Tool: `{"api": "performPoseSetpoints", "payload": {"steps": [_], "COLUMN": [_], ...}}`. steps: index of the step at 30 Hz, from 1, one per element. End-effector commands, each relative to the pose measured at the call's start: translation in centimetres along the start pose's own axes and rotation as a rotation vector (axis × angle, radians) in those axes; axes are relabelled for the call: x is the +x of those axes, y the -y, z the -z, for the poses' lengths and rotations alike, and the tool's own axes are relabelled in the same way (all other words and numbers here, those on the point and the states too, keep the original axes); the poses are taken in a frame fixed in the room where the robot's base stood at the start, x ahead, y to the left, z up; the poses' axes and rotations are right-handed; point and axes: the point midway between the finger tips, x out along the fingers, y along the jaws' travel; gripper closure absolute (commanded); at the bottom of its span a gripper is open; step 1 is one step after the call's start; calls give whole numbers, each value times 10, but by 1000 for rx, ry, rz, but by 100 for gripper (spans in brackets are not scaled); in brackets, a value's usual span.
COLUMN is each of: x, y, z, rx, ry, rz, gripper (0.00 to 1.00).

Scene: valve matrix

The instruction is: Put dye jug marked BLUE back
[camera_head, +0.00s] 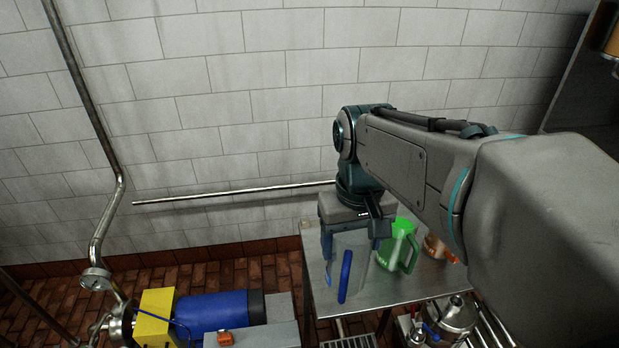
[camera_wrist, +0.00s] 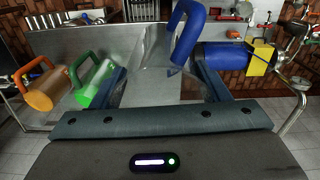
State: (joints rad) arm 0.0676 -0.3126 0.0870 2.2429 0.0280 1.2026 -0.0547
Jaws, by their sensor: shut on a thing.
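A clear jug with a blue handle (camera_head: 346,275) is at my gripper (camera_head: 355,232), over the left end of a steel table (camera_head: 400,290). In the wrist view the blue handle (camera_wrist: 184,38) rises between the two fingers of my gripper (camera_wrist: 162,85), which is shut on the jug. Its label is not readable, and I cannot tell whether its base touches the table. A green jug (camera_head: 400,245) stands just right of it, also seen in the wrist view (camera_wrist: 95,82). An orange jug (camera_head: 437,248) is farther right, partly hidden by my arm; it shows in the wrist view (camera_wrist: 45,85).
A blue motor (camera_head: 215,311) with a yellow guard (camera_head: 155,312) sits on the floor side left of the table. A vertical pipe with a gauge (camera_head: 95,279) stands at the left. Metal fittings (camera_head: 450,315) lie in front of the table. A tiled wall is behind.

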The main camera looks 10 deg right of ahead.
Motion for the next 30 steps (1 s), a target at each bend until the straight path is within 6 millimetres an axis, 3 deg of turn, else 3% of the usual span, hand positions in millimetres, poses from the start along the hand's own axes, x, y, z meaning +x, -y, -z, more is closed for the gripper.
{"api": "performPoseSetpoints", "payload": {"steps": [18, 25, 30], "x": [58, 68, 92], "y": [-16, -18, -18], "z": [94, 105, 104], "rx": [2, 2, 2], "ry": [3, 2, 6], "rz": [0, 0, 1], "gripper": [71, 71, 71]}}
